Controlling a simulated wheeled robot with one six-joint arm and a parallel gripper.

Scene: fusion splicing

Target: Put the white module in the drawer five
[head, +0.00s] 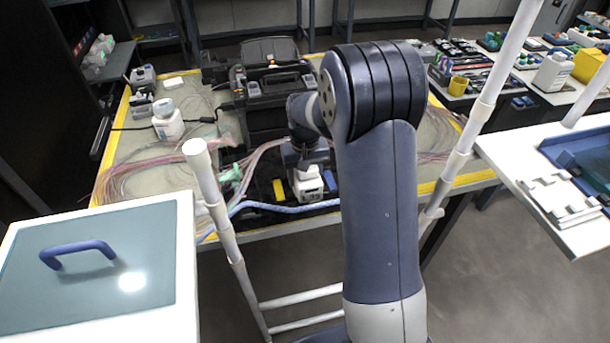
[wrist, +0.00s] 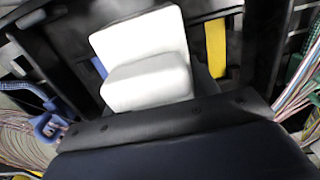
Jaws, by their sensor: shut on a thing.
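The white module (head: 308,187) is at the front middle of the workbench, directly under my gripper (head: 305,170). My gripper points down and is shut on the module; the fingertips are mostly hidden. In the wrist view the white module (wrist: 146,80) shows as a pale block at the front edge of my dark gripper, over a black tray. I cannot tell whether it still touches the tray. No drawer marked five can be made out. A white cabinet with a teal panel (head: 150,240) and a blue handle (head: 78,252) stands at the front left.
A black splicing machine (head: 272,90) stands behind my gripper. Loose fibre bundles (head: 150,180) and a blue-white cable (head: 285,208) lie around it. White bottle (head: 167,122) at left. White poles (head: 228,230) rise in front. A white shelf (head: 525,165) with a blue tray is at right.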

